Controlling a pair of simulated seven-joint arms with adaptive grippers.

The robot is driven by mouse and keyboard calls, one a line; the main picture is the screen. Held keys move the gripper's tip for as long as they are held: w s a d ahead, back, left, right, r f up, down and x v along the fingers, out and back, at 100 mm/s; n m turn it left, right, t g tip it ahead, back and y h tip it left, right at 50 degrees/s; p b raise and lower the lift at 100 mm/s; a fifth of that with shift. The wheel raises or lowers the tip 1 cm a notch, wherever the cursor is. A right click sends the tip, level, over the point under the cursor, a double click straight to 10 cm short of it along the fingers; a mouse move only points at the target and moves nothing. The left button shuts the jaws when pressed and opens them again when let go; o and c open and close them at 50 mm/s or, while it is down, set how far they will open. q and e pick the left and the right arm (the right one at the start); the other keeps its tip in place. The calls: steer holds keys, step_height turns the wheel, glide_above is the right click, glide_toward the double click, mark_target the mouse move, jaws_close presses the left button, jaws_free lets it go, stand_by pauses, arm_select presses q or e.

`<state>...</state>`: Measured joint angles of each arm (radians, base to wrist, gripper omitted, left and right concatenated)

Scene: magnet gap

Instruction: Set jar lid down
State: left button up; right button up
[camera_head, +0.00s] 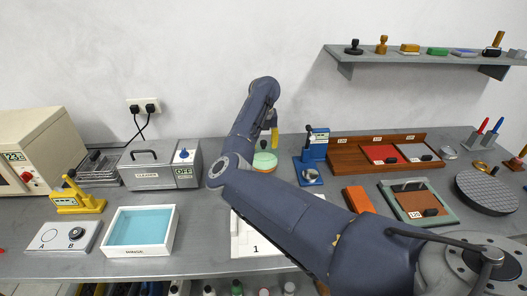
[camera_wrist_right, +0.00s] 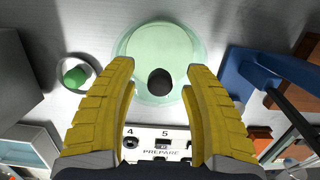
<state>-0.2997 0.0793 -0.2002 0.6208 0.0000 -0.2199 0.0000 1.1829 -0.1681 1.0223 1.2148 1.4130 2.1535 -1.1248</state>
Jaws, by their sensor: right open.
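A pale green, round jar lid (camera_wrist_right: 150,45) with a dark knob (camera_wrist_right: 159,82) lies below my right gripper (camera_wrist_right: 160,70) in the right wrist view. The gripper's two yellow fingers are spread to either side of the knob, apart from it. In the head view the round green item (camera_head: 265,160) sits on the bench behind my right arm, with the yellow fingers (camera_head: 274,136) just above it. The arm partly hides it. I cannot tell whether the lid rests on a jar body. My left gripper is out of view.
A blue stamp press (camera_head: 318,145) stands close on the right. A grey box (camera_head: 160,165) and a blue-filled tray (camera_head: 140,230) are on the left. A white numbered board (camera_wrist_right: 180,145) lies in front of the lid. A small green item (camera_wrist_right: 76,75) is beside it.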

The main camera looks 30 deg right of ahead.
jaws_close()
stand_by(0.5)
